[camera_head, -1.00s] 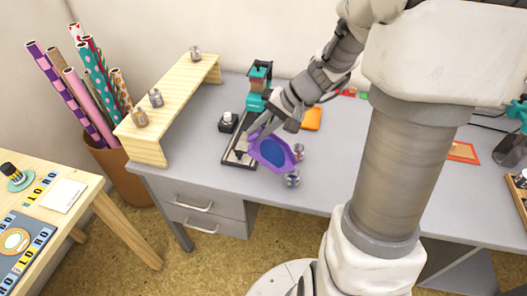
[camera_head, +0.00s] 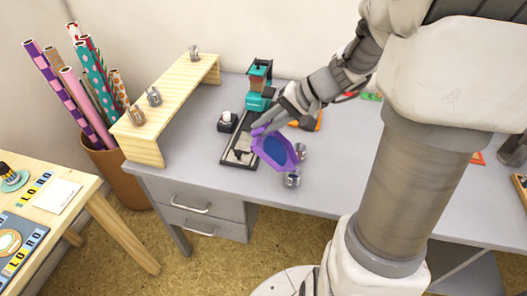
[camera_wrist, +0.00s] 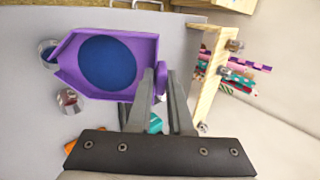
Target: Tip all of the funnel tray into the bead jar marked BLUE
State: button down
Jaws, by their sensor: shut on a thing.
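The purple funnel tray (camera_head: 260,161) holds a broad patch of blue beads and is above the front of the grey desk. It fills the upper left of the wrist view (camera_wrist: 126,42). My gripper (camera_head: 259,131) is shut on the tray's purple grip (camera_wrist: 160,83). Two small clear jars stand by the tray's narrow end. The front jar (camera_head: 292,180) shows bluish contents in the wrist view (camera_wrist: 47,50). The other jar (camera_head: 301,152) shows reddish contents there (camera_wrist: 69,101). No jar label is readable. I cannot tell the tray's exact height above the desk.
A wooden riser (camera_head: 175,100) with several small jars stands at the left of the desk. A black-framed tray (camera_head: 238,152), a dark stamp block (camera_head: 228,122) and a teal device (camera_head: 259,83) stand near my gripper. Wrapping rolls (camera_head: 90,80) stand in a bin.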

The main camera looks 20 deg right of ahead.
jog(key=shift+d+r, duration=0.1)
jog(key=shift+s, duration=0.1)
jog(key=shift+s+d+y+b, duration=0.1)
jog(key=shift+d+y+b, duration=0.2)
jog(key=shift+b, duration=0.3)
jog(key=shift+s+r+t, duration=0.1)
jog(key=shift+r+t, duration=0.15)
jog(key=shift+t, duration=0.05)
jog(key=shift+d+b, duration=0.2)
jog(key=shift+b, duration=0.2)
jog(key=shift+s+d, duration=0.1)
jog(key=shift+s, duration=0.05)
jog(key=shift+s+d+r+y+b, duration=0.15)
jog(key=shift+r+y+b, duration=0.1)
jog(key=shift+y+b, duration=0.15)
jog(key=shift+d+f+t, duration=0.1)
jog(key=shift+t, duration=0.2)
